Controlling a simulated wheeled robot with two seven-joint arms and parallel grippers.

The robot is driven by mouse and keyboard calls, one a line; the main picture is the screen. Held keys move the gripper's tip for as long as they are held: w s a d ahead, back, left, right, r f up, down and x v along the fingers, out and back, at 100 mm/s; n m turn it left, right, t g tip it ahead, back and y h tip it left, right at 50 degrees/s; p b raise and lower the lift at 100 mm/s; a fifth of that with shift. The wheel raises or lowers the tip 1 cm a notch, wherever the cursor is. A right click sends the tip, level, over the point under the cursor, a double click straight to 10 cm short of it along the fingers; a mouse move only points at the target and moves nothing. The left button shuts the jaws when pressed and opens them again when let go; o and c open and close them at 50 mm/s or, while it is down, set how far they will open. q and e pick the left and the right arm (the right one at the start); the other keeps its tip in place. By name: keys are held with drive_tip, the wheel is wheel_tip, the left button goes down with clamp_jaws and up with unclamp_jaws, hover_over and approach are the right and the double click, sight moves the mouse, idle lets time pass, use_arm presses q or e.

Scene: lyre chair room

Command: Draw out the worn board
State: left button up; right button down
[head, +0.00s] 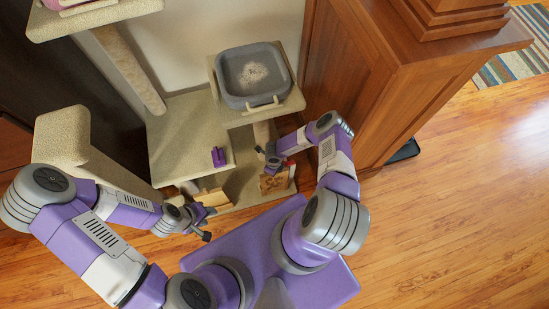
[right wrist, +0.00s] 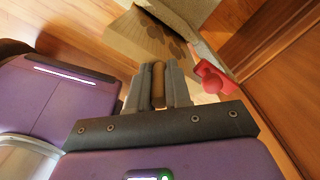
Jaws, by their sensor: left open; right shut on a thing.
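A tan panel with dark paw prints (head: 273,184) stands low at the front of the cat tree, and it also shows in the right wrist view (right wrist: 150,38). My right gripper (right wrist: 158,88) is shut on a narrow brown piece with a rounded end (right wrist: 158,72), close to that panel. I cannot tell whether this piece is part of the worn board. In the head view the right gripper (head: 272,161) is just above the panel. A light tan piece (head: 212,198) lies low, left of the panel, beside my left gripper (head: 207,223), which is open with nothing visible between its fingers.
A grey litter tray (head: 253,77) with a scoop stands on the upper shelf (head: 280,112). A purple object (head: 218,157) lies on the lower beige platform (head: 180,150). A red object (right wrist: 215,78) is beside the panel. A wooden cabinet (head: 350,80) borders the right; open floor lies beyond.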

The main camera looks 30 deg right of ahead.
wheel_tip(320, 180, up, 15)
drive_tip(key=p, duration=1.1)
drive_tip(key=shift+f+p, duration=0.2)
drive_tip(key=shift+p, duration=0.2)
idle(1.5)
drive_tip(key=shift+r, duration=0.1)
idle(0.3)
wheel_tip(320, 180, up, 3)
drive_tip(key=shift+f+p, duration=0.1)
drive_tip(key=shift+p, duration=1.05)
